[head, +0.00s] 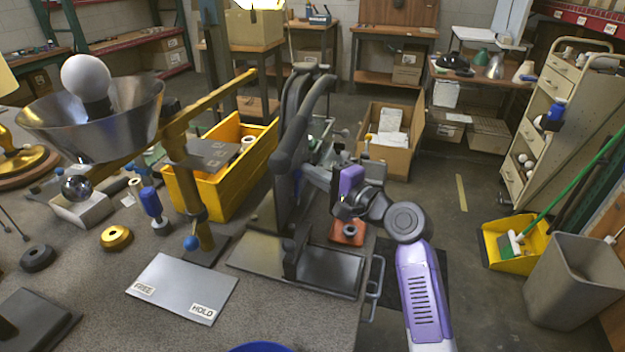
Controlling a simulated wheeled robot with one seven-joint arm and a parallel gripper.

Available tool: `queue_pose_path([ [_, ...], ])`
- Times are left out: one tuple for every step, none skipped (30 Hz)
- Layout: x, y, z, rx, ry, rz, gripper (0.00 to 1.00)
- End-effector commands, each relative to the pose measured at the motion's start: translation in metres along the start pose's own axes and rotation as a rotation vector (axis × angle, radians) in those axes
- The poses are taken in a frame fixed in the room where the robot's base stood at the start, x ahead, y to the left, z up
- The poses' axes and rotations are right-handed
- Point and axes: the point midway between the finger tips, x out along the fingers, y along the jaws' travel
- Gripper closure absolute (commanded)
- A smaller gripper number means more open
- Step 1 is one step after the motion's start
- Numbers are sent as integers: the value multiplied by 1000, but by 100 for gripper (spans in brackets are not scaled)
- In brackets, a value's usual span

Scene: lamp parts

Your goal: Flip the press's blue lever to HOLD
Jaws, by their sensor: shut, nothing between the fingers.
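The lever's round blue knob (191,243) sits low at the foot of a brass post (190,185), just behind the far edge of a grey plate (180,285). The plate bears a FREE label (143,289) at left and a HOLD label (203,310) at right. The knob is nearer the plate's far left corner; I cannot tell its setting for sure. My gripper (318,172) is shut and empty at the end of my purple arm, right of the post and well apart from the knob. A dark upright frame (292,150) partly hides it.
The dark frame stands on a metal base (325,270) between my gripper and the knob. A yellow bin (215,190) lies behind the post. A metal bowl (90,120) with a white bulb (86,78) is at left.

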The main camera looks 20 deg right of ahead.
Motion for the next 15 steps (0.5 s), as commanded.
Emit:
queue_pose_path([
  [-1,9,3,-39,-2,-21,100],
  [-2,8,5,-64,-2,-36,100],
  [-3,8,7,-97,-2,-55,100],
  [-4,8,8,-120,-2,-68,100],
  [-5,8,10,-145,-3,-81,100],
  [-6,8,12,-177,-3,-97,100],
  [-7,8,14,-200,-3,-110,100],
  [-8,8,16,-223,-2,-124,100],
  [-9,8,18,-254,-2,-141,100],
  [-9,8,19,-277,-3,-153,100],
  [-10,8,21,-299,-2,-166,100],
  [-12,8,22,-329,-2,-182,100],
  [-12,8,24,-352,-2,-193,100],
  [-13,8,25,-372,-2,-205,100],
  [-14,8,27,-399,-2,-220,100],
])
